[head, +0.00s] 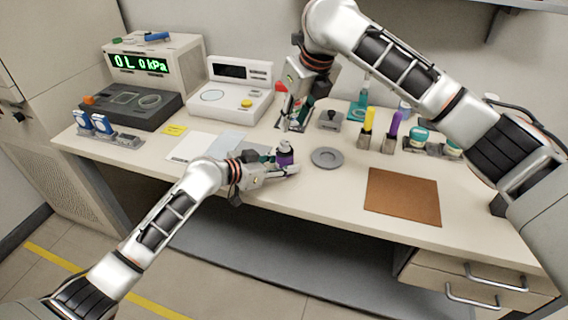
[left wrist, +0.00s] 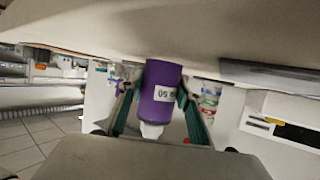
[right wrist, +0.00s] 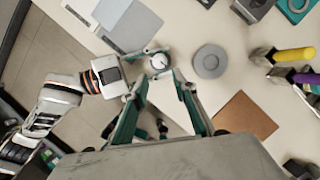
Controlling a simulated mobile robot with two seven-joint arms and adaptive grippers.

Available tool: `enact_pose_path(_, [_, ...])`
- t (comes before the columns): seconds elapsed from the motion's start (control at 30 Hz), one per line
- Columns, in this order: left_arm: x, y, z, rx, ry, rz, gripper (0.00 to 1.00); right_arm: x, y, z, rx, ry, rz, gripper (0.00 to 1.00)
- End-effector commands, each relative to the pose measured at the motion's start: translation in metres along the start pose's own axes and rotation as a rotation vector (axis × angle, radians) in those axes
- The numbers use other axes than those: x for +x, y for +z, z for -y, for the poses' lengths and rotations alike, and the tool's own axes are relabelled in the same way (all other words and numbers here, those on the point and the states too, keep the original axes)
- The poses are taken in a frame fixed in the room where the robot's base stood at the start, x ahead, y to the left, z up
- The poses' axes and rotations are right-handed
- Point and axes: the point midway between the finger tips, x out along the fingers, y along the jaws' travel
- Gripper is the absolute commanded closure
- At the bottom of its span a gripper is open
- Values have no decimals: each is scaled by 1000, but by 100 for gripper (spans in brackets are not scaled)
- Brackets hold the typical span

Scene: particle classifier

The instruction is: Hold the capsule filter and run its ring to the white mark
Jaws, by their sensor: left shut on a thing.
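The capsule filter (head: 285,158) is a purple cylinder with a pale top. My left gripper (head: 282,168) is shut on it near the table's front edge. In the left wrist view the filter (left wrist: 161,90) sits between the fingers, with a white label and a white nozzle end. My right gripper (head: 293,122) is above and behind the filter, pointing down. In the right wrist view its fingers (right wrist: 161,84) are apart, and the filter's round white top (right wrist: 160,62) shows between and beyond them. I cannot make out the white mark or clearly separate the ring.
A grey round disc (head: 326,157) lies right of the filter, and a brown mat (head: 403,197) lies farther right. Yellow (head: 368,120) and purple (head: 395,125) handled tools stand behind. A white instrument (head: 228,97) and a display box (head: 150,65) stand at back left.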

Motion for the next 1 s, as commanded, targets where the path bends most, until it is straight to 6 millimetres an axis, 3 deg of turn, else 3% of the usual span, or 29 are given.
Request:
enact_pose_path(0.27, [0,1,0,0,0,1,100,0,0,0,0,0,0,72])
enact_pose_path(0.3, [0,1,0,0,0,1,100,0,0,0,0,0,0,62])
enact_pose_path(0.47, [0,1,0,0,0,1,100,8,0,7,37,-9,23,60])
enact_pose_path(0.57, [0,1,0,0,0,1,100,22,3,20,103,-25,73,60])
enact_pose_path(0.8, [0,1,0,0,0,1,100,61,13,68,308,-84,294,60])
enact_pose_path(1.0, [0,1,0,0,0,1,100,78,18,107,417,-121,510,60])
